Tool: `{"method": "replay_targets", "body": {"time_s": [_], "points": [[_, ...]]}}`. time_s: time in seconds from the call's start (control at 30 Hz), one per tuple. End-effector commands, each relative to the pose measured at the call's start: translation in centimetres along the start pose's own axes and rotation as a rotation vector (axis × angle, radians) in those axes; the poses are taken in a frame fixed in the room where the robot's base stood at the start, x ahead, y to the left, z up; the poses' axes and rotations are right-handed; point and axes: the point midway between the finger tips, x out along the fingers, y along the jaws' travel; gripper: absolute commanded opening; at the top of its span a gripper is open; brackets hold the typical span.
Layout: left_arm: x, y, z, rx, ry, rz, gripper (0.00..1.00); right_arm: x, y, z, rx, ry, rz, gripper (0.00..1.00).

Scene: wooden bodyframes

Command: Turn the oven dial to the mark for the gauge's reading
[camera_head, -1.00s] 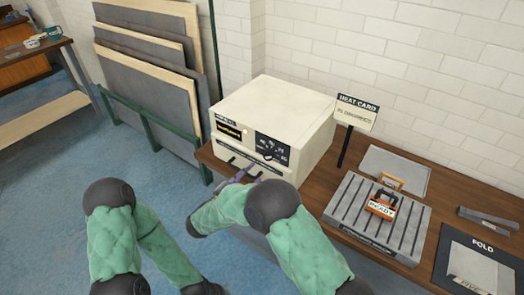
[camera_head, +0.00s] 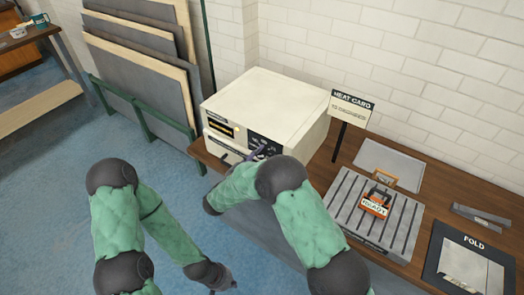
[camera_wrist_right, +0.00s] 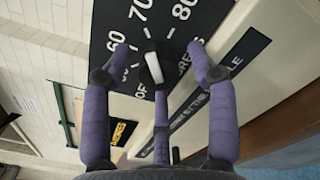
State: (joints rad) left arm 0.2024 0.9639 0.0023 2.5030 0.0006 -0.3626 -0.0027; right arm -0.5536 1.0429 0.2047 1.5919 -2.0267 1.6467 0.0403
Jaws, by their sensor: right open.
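The cream oven (camera_head: 265,105) stands at the left end of the bench. Its black dial panel (camera_head: 264,147) is partly behind my right gripper (camera_head: 257,154). In the right wrist view, the panel (camera_wrist_right: 108,65) shows 60, 70 and 80. A white pointer on the dial (camera_wrist_right: 153,67) points roughly toward 70; the exact mark is unclear. My right gripper (camera_wrist_right: 158,48) is open, its purple fingers on either side of the pointer; contact is unclear. My left gripper (camera_head: 224,282) hangs low over the floor, its jaws too small to judge. I cannot make out a gauge reading.
A heat card sign (camera_head: 349,108) stands behind the bench's front edge, its small text unreadable. Boards (camera_head: 130,75) lean in a green rack.

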Motion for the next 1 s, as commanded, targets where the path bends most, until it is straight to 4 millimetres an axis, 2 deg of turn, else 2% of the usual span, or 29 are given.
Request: {"method": "replay_targets", "body": {"time_s": [0.37, 0.5, 0.57, 0.73, 1.0], "points": [[-0.09, 0.02, 0.04, 0.000, -0.001, 0.000, 0.00, 0.17, -0.02, -0.01, 0.000, 0.001, 0.002, 0.59], [-0.09, 0.02, 0.04, 0.000, -0.001, 0.000, 0.00, 0.18, -0.02, -0.01, 0.000, 0.001, 0.002, 0.20], [-0.09, 0.02, 0.04, 0.000, -0.001, 0.000, 0.00, 0.17, -0.03, -0.02, 0.000, 0.001, 0.001, 0.03], [-0.11, 0.03, 0.03, 0.000, -0.001, 0.000, 0.00, 0.16, -0.05, -0.04, -0.010, 0.002, 0.001, 0.03], [-0.26, 0.08, 0.03, 0.000, 0.000, 0.000, 0.00, 0.15, -0.13, -0.13, -0.129, 0.004, 0.001, 0.03]]}}
